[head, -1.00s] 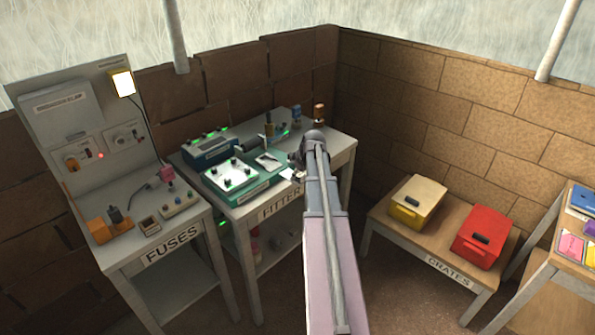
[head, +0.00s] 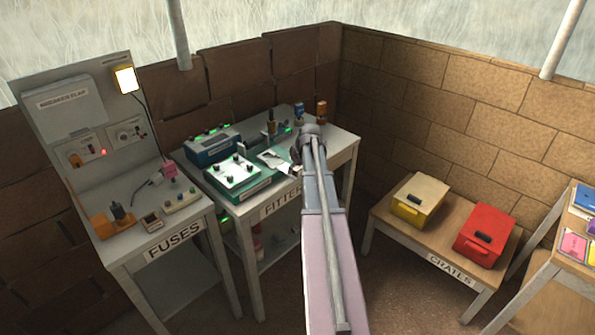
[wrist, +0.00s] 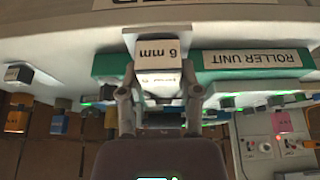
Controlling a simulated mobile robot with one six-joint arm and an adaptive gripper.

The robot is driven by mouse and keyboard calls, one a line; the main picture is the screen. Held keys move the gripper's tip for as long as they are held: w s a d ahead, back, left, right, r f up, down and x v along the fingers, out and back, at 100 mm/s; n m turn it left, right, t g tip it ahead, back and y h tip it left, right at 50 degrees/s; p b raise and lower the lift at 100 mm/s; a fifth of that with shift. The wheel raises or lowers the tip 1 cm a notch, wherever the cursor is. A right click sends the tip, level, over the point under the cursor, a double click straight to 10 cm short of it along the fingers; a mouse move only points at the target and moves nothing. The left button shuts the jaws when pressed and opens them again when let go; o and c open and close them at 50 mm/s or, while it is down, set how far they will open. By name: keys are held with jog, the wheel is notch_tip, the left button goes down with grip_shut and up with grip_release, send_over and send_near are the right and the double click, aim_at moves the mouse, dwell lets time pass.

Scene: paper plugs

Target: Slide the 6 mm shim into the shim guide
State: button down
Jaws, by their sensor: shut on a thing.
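The 6 mm shim (wrist: 155,50) is a white block with "6 mm" printed on it, seen upside down in the wrist view. My gripper (wrist: 160,75) is shut on it, one finger on each side. In the head view my gripper (head: 298,153) is at the fitter bench, mostly hidden behind my own arm. A pale, dark-edged plate on a green base, which looks like the shim guide (head: 271,158), lies just left of it. The shim is not clear in the head view. I cannot tell whether it touches the guide.
The green roller unit (head: 238,180) stands left of my gripper; its label (wrist: 254,58) shows in the wrist view. A blue unit (head: 213,148) and small upright parts stand behind. The fuses bench (head: 135,240) is at left. Yellow (head: 418,202) and red (head: 484,236) crates stand at right.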

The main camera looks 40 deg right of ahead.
aim_at(287, 168)
jog(key=shift+w+a, duration=0.15)
jog(key=shift+w, duration=1.35)
jog(key=shift+f, duration=0.2)
jog(key=shift+w+a, duration=0.15)
jog(key=shift+w, duration=1.6)
jog(key=shift+w+a, duration=0.15)
jog(key=shift+w, duration=1.6)
dwell(1.8)
jog(key=shift+c, duration=1)
grip_release()
jog(key=shift+s, duration=0.15)
